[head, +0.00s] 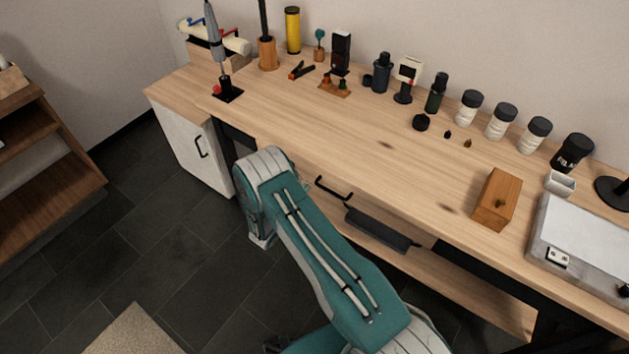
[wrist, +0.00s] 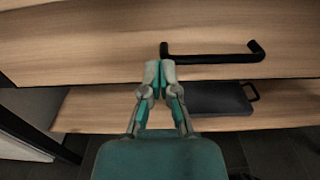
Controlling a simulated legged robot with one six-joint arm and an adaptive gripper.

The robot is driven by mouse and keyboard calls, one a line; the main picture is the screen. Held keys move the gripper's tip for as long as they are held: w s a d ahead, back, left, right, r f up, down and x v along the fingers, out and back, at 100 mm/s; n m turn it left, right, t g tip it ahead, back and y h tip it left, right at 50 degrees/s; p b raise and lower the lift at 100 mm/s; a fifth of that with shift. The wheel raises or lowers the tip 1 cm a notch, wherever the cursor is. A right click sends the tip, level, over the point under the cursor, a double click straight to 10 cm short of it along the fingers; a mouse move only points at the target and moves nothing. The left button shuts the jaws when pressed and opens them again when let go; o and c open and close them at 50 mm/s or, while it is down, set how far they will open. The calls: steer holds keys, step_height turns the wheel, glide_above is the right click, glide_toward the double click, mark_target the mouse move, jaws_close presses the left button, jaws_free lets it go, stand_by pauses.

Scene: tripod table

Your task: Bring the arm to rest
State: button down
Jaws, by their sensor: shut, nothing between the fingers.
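My gripper (wrist: 160,72) shows in the wrist view with its two fingertips together, shut and empty. It points at the wooden drawer front, just left of the black drawer handle (wrist: 212,54). I cannot tell from this view how far it is from the drawer front. In the head view my teal and white arm reaches up from the bottom to the front of the wooden table (head: 390,145). My gripper is hidden behind the arm there. The black drawer handle (head: 333,190) shows just right of the arm.
A dark flat case (head: 382,229) lies on the lower shelf (head: 470,285), below the handle. A white cabinet (head: 190,150) stands left of the arm.

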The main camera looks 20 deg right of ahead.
steer(key=v, duration=0.7)
steer(key=shift+a, duration=0.2)
steer(key=shift+s, duration=0.1)
steer(key=s+d+r+m+g+y, duration=0.1)
steer(key=s+d+r+m+g, duration=0.15)
steer(key=r+m+g, duration=0.4)
steer(key=s+d+r+m+g+y, duration=0.1)
steer(key=s+d+r+m, duration=0.15)
steer(key=r, duration=0.75)
steer(key=s+d+r+m+g, duration=0.25)
steer(key=r+m, duration=0.25)
steer(key=r, duration=0.3)
steer(key=s+a+r+m+t+y, duration=0.2)
steer(key=s+r+m+y, duration=0.3)
steer(key=s+r, duration=0.3)
steer(key=s+a+r+m+t+y, duration=0.3)
steer(key=s+r+m+y, duration=0.3)
steer(key=s, duration=0.6)
steer(key=shift+s+r+y, duration=0.25)
steer(key=shift+r+y, duration=0.55)
steer(key=shift+r, duration=0.4)
